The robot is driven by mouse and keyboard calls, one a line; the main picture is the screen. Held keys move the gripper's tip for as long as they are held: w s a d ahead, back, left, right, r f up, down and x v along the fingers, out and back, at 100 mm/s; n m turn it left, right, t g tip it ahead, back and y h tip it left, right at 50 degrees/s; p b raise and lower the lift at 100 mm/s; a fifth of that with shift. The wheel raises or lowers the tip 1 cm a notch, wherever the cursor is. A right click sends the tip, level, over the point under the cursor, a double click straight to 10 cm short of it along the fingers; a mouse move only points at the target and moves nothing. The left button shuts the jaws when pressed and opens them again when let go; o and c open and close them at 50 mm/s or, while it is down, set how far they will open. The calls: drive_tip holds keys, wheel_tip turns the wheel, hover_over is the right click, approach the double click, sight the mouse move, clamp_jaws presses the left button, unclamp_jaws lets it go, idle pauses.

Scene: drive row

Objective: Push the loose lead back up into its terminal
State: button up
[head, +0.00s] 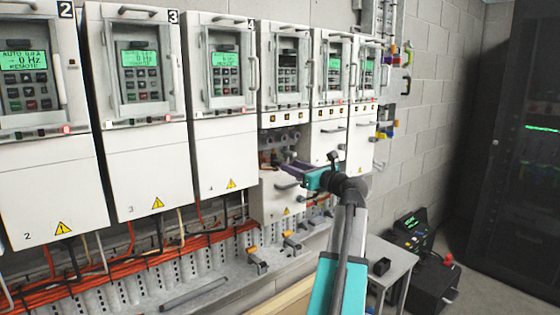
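The fifth drive (283,70) along the row has its upper lower-section area open, showing a dark terminal bay (268,158) with small round parts above it. My gripper (290,168) is in front of this bay, pointing left into it. Its teal body and dark fingers cover part of the bay. The fingers are too small to tell whether they are open or shut, or hold anything. I cannot pick out the loose lead or its terminal at this size.
Closed drives stand on both sides, including drive 4 (220,155). Orange cables (130,255) run below the row above a grey slotted trunking (140,290). A small grey table (392,255) stands at the right. A dark rack (515,150) stands far right, with floor between.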

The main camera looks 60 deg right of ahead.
sight(280, 162)
drive_tip(key=p+x, duration=0.1)
drive_tip(key=x, duration=0.6)
drive_tip(key=shift+w+p, duration=0.25)
drive_tip(key=shift+p, duration=0.1)
clamp_jaws()
